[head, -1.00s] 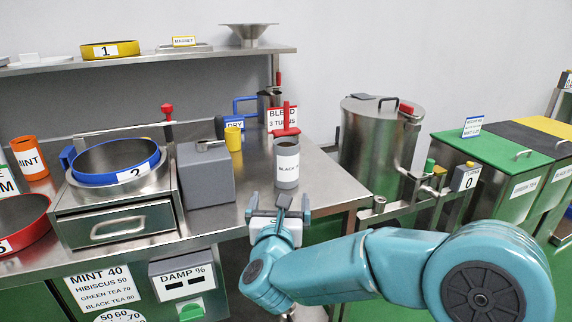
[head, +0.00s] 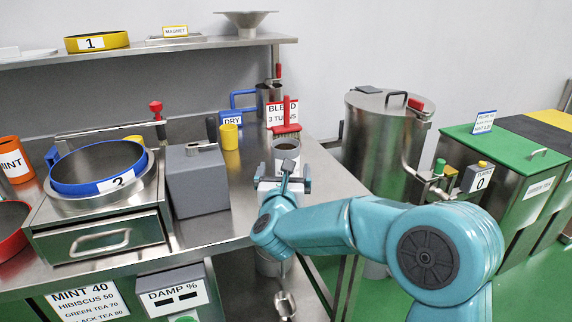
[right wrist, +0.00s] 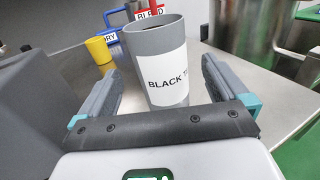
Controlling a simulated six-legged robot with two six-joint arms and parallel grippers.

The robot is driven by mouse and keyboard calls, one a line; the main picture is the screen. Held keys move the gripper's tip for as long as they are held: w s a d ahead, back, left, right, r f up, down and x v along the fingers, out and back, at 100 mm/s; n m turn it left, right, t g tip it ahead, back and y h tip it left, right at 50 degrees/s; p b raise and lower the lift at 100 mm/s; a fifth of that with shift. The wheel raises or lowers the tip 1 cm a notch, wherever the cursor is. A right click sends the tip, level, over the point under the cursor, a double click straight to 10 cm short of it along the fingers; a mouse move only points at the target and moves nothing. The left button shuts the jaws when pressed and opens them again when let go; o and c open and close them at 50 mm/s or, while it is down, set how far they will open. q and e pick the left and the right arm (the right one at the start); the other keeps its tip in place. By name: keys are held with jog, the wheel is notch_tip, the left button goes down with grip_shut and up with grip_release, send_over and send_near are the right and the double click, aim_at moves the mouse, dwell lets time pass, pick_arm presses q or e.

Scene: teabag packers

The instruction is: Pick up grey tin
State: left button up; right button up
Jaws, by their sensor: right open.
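The grey tin (head: 286,153) stands upright near the right end of the steel bench. In the right wrist view the tin (right wrist: 147,40) shows a dark open top and a white label with "BLACK T" readable. My right gripper (head: 284,184) is open and level, close in front of the tin. In the right wrist view its two fingers (right wrist: 160,84) spread to either side of the tin's lower part, with gaps on both sides. In the head view the gripper hides the tin's lower part. My left gripper is not in view.
A grey block (head: 197,182) stands left of the tin. A tall steel drum (head: 385,145) stands to the right, beyond the bench edge.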

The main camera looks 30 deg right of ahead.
jog(key=p+x, duration=0.1)
jog(key=x, duration=0.6)
jog(key=shift+w+d+f, duration=0.1)
jog(key=shift+w+f, duration=0.1)
jog(key=c, duration=1)
